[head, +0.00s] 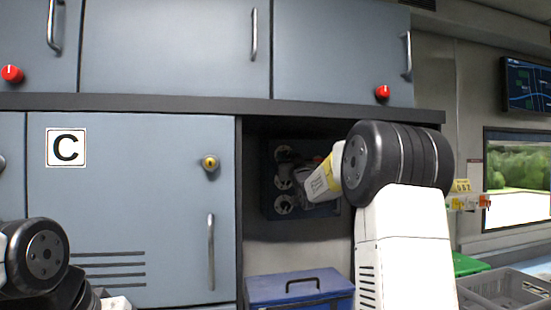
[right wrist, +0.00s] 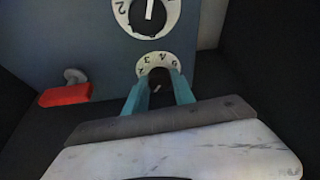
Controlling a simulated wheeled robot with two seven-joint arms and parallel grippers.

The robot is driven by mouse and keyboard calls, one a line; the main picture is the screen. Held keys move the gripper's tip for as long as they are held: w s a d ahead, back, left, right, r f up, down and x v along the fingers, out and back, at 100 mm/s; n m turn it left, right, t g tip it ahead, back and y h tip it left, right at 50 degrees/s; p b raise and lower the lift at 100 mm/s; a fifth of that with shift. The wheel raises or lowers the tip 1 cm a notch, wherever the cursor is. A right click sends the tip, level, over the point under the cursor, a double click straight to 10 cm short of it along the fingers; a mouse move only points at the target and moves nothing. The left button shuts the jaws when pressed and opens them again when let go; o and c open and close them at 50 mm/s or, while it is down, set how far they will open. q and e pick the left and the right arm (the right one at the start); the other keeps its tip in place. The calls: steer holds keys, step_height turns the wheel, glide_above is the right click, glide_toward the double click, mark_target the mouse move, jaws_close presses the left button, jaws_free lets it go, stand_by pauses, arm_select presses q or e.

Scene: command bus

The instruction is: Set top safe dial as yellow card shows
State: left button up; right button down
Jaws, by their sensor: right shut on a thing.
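The dark safe (head: 268,190) is set in the open recess right of cabinet C. Its face carries pale round dials in a column; the top one (head: 284,154) shows above my gripper in the head view. My right gripper (right wrist: 158,92) is shut on the knob of a small numbered dial (right wrist: 155,62), its teal fingers on either side. A larger-looking dial (right wrist: 147,14) lies beyond it, its white pointer upright. I cannot tell which dial in the column is held. A yellow card (head: 461,185) with small dark digits hangs at right, hard to read. My left fingers are out of frame.
A red handle (right wrist: 64,95) lies beside the dials in the right wrist view. A blue case (head: 298,290) stands below the safe. Cabinet C (head: 130,210) closes off the left. Grey (head: 505,290) and green (head: 470,264) crates are at lower right.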

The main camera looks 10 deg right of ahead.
steer(key=n+y, duration=0.1)
steer(key=n, duration=0.2)
steer(key=n+y, duration=0.2)
steer(key=n, duration=0.1)
steer(key=shift+d+g, duration=0.15)
steer(key=shift+g, duration=0.25)
steer(key=shift+n+g+y, duration=0.35)
steer(key=shift+n+y, duration=0.15)
steer(key=shift+n, duration=0.7)
steer(key=shift+n+g+y, duration=0.35)
steer(key=shift+n+y, duration=0.15)
steer(key=shift+n, duration=1)
steer(key=c, duration=1.1)
jaws_free()
steer(key=shift+o, duration=0.2)
steer(key=shift+r, duration=0.1)
steer(key=v, duration=0.8)
